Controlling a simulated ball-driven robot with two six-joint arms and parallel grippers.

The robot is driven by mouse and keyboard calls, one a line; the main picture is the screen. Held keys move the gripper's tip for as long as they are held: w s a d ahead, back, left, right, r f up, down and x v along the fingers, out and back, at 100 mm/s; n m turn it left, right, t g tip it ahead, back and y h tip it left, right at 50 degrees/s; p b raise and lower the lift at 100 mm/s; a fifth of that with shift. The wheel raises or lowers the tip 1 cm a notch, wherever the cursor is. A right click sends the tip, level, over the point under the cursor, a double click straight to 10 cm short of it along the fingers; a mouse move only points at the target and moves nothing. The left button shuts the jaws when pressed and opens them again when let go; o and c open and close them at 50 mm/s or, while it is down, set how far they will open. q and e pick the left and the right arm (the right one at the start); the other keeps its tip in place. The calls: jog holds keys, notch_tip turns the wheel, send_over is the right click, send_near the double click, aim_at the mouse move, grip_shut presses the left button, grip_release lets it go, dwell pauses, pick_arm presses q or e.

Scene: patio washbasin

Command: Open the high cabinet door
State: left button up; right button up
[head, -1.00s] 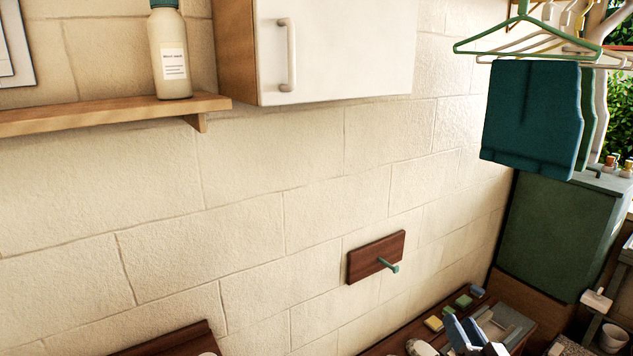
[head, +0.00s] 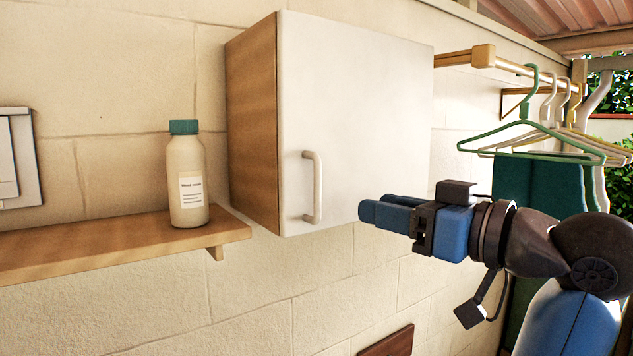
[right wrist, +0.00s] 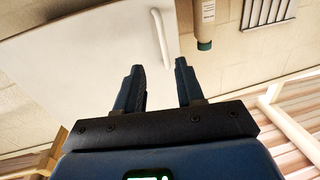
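The high cabinet (head: 252,120) hangs on the wall with wooden sides and a white door (head: 360,110). The door is shut. Its white bar handle (head: 314,188) is upright near the door's lower left. My right gripper (head: 370,213) is in front of the door's lower part, to the right of the handle and apart from it, pointing left. In the right wrist view, the handle (right wrist: 160,38) shows beyond the two fingers (right wrist: 160,68), which stand apart with nothing between them. My left gripper is in no view.
A wooden shelf (head: 110,248) with a green-capped bottle (head: 187,180) is left of the cabinet. A wooden rail (head: 520,68) with hangers (head: 540,137) and dark green cloth (head: 530,185) is to the right. A wooden plaque (head: 388,343) is on the wall below.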

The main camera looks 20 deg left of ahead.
aim_at(320, 191)
jog(key=p+x, duration=0.1)
jog(key=x, duration=0.2)
jog(key=p+x, duration=0.1)
jog(key=x, duration=0.2)
jog(key=r+p+x, duration=0.1)
jog(key=p+x, duration=0.1)
jog(key=x, duration=0.1)
jog(key=shift+s+a, duration=0.15)
jog(key=shift+s, duration=0.1)
jog(key=shift+w+a+f+p, duration=0.1)
jog(key=shift+w+a+p, duration=0.3)
jog(key=shift+a, duration=0.2)
grip_shut()
